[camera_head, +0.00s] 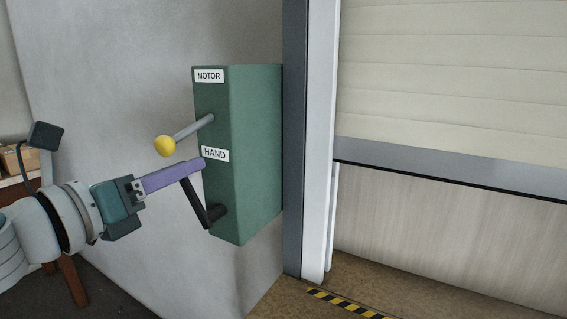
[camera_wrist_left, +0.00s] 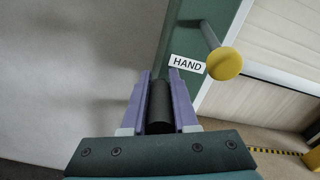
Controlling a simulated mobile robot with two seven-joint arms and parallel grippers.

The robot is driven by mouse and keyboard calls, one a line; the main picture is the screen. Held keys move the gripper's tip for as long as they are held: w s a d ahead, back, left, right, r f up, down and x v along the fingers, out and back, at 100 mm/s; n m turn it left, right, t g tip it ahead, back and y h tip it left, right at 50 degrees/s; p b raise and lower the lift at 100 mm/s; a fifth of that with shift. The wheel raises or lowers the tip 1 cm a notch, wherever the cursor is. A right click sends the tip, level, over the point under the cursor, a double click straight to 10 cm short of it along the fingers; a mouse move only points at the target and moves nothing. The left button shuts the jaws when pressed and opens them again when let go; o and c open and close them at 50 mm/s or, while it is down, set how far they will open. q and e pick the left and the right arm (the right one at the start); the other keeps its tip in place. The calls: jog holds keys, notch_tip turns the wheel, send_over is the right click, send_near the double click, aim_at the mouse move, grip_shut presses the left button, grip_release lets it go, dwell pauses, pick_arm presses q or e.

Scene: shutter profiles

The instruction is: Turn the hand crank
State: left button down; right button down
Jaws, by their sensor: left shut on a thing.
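The hand crank (camera_head: 194,204) is a black arm on the lower front of the green box (camera_head: 257,150). In the head view its upper end meets the purple fingers of my left gripper (camera_head: 200,165), just below the HAND label (camera_head: 215,154). In the left wrist view the black crank grip (camera_wrist_left: 160,105) lies between the two purple fingers (camera_wrist_left: 160,90), which are shut on it. The crank's lower pivot is not visible in the wrist view. My right gripper is in neither view.
A lever with a yellow knob (camera_head: 165,146) sticks out of the box above my left gripper, below the MOTOR label (camera_head: 209,76). A door frame (camera_head: 318,150) and a partly raised shutter (camera_head: 450,80) stand to the right. A striped floor strip (camera_head: 345,306) lies below.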

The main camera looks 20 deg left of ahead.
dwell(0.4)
pick_arm(q)
jog(key=c, duration=0.7)
grip_release()
jog(key=shift+s, duration=0.1)
jog(key=shift+s+a+b, duration=0.2)
jog(key=shift+s+b, duration=0.6)
jog(key=shift+s, duration=1.65)
jog(key=shift+s+a+b, duration=0.15)
jog(key=shift+s+b, duration=0.65)
jog(key=shift+s, duration=1.6)
